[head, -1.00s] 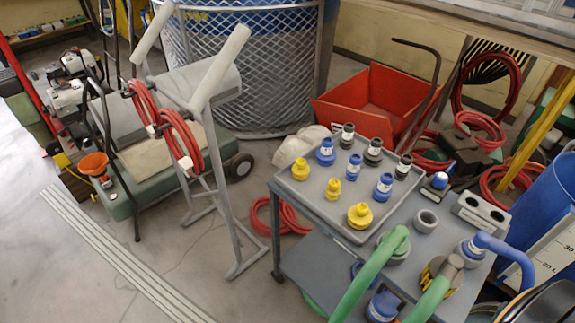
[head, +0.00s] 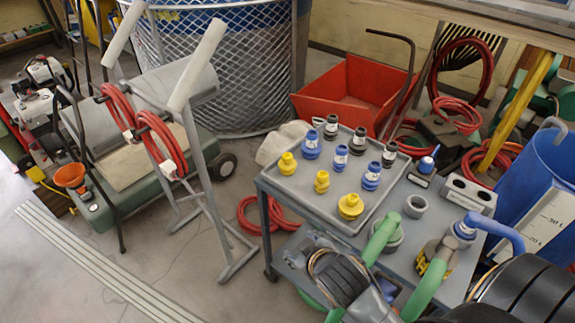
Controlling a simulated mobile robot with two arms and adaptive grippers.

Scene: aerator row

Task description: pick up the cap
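Several cap-like fittings stand on a grey tray (head: 307,205) on the cart. They include yellow ones (head: 350,206), blue ones (head: 371,176) and black ones with white bands (head: 331,127). I cannot tell which of them is the cap. A grey ring-shaped piece (head: 415,206) stands on the cart top to the right of the tray. My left gripper (head: 297,248) appears at the front left of the cart, below the tray and apart from the fittings. Its fingers are too unclear to tell open from shut. Dark parts of my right arm fill the lower right corner; its gripper does not show.
Green curved handles (head: 430,290) and a blue bent handle (head: 495,230) rise at the cart's front and right. A grey two-hole block (head: 468,195) sits at the cart's right. A blue bin (head: 540,185) stands beyond it.

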